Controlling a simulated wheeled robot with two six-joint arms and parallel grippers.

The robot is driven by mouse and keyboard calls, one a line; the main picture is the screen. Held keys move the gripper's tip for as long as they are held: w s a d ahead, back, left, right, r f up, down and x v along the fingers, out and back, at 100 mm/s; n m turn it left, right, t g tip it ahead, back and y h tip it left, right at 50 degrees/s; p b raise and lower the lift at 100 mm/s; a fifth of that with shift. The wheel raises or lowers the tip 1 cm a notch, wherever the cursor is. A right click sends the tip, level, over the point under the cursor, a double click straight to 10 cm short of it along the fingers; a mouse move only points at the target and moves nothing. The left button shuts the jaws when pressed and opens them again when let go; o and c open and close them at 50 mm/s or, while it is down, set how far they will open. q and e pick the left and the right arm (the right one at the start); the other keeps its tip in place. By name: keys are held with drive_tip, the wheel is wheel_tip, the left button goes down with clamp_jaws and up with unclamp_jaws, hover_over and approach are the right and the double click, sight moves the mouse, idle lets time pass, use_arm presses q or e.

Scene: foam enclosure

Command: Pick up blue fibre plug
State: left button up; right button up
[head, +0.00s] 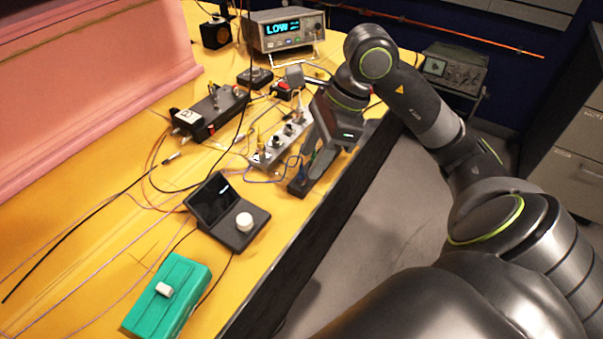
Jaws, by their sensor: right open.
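My right arm reaches in from the right, and its gripper (312,154) points down over the right edge of the yellow table. The gripper is open, but its fingertips are hard to make out against the dark parts below. The gripper body hides part of this spot, and contact cannot be told. My left gripper is not in view.
A grey box with several connectors (283,141) stands left of the gripper. A black device (212,108), a dark console with a white knob (230,217) and a green box (168,296) are on the table (100,235). Thin cables cross the surface. A lit meter (286,29) stands behind.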

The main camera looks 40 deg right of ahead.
sight(301, 174)
drive_tip(key=shift+x, duration=2)
drive_tip(key=shift+w, duration=0.2)
drive_tip(key=shift+r, duration=0.1)
clamp_jaws()
